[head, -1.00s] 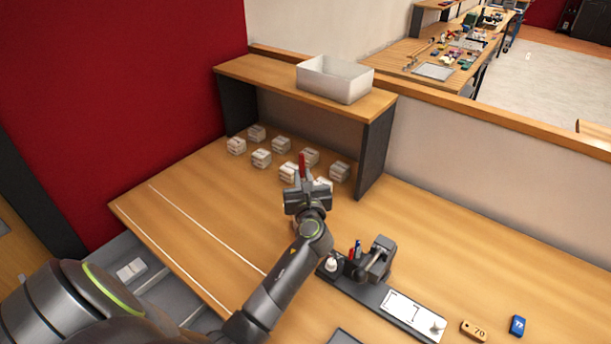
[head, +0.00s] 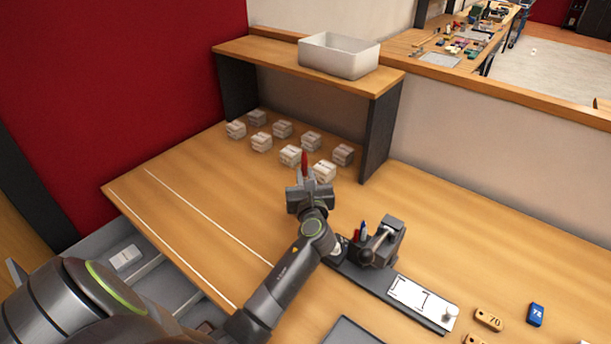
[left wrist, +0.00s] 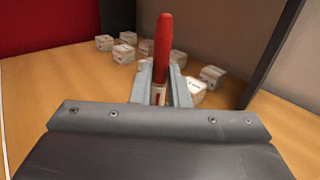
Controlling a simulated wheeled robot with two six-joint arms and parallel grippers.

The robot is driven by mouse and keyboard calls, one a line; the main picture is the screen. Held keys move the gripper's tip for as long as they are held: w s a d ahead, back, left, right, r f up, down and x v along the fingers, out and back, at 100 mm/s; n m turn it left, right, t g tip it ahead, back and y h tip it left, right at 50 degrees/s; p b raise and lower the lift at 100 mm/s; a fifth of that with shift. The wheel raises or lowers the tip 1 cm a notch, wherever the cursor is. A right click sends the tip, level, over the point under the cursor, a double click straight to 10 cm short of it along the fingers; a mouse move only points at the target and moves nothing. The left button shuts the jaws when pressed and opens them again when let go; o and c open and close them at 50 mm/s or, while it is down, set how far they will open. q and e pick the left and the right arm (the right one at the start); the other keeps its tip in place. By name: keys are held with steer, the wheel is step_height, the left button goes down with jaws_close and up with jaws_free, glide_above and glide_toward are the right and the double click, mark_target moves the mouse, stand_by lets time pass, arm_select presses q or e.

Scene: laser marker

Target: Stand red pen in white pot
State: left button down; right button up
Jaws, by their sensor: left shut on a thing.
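My left gripper (head: 304,182) is shut on the red pen (head: 304,164), which points up from between the fingers, above the table. In the left wrist view, the red pen (left wrist: 163,45) stands nearly upright between the fingertips (left wrist: 160,82), its lower part between them. A small whitish item (head: 338,249), possibly the white pot, sits at the left end of the dark marker base, mostly hidden behind my left wrist. Another red pen-like thing (head: 356,236) and a blue one (head: 363,229) stand beside it. My right gripper is out of view.
Several small white boxes (head: 262,142) stand beneath the wooden shelf (head: 262,52), beyond my gripper. A white bin (head: 338,58) is on the shelf. The marker device (head: 387,240) stands right of my arm. The left table is clear.

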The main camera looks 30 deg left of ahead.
arm_select(q)
steer(key=shift+f+b, duration=1.55)
steer(key=shift+f, duration=0.95)
steer(key=c, duration=1.3)
jaws_free()
